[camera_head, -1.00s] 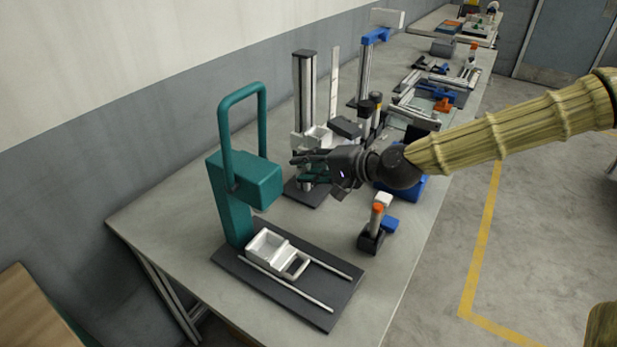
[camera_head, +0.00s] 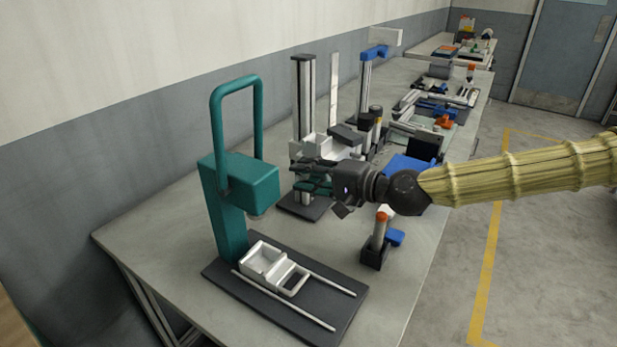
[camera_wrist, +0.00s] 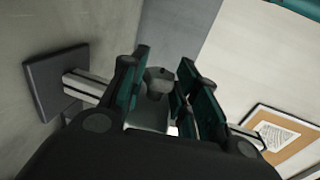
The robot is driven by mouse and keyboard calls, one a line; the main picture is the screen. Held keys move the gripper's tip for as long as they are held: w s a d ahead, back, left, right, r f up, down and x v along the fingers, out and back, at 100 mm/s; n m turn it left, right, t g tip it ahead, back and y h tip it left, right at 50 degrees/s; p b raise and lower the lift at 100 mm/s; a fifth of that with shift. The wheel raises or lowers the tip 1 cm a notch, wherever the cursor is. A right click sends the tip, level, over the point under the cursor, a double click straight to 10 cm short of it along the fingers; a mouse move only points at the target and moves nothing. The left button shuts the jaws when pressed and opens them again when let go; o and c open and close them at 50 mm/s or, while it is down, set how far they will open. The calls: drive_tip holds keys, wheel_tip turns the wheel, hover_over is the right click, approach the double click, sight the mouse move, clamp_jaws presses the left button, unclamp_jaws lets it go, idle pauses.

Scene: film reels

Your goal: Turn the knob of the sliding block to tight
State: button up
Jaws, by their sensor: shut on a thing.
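The sliding block (camera_head: 318,144) is a pale grey piece on an upright metal column (camera_head: 304,90) with a dark base (camera_head: 303,206). My gripper (camera_head: 300,172) is at the column, just below the pale part of the block, pointing left. In the wrist view a grey knob (camera_wrist: 158,80) with a rounded end sits between the teal-padded fingers of my gripper (camera_wrist: 165,85). The fingers are closed in on it, though the exact contact is partly hidden. Which way the knob is turned cannot be told. The column's base (camera_wrist: 55,82) shows at the left there.
A teal press-like stand (camera_head: 240,182) with a tall handle and a white tray on rails (camera_head: 290,280) stands in front. A small orange-topped device (camera_head: 376,245) stands below my arm. More columns and tools crowd the table behind. The table's front right is bare.

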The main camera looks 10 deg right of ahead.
drive_tip(key=o, duration=1)
drive_tip(key=v, duration=0.7)
drive_tip(key=shift+s+d, duration=0.15)
drive_tip(key=shift+d, duration=0.05)
idle(0.5)
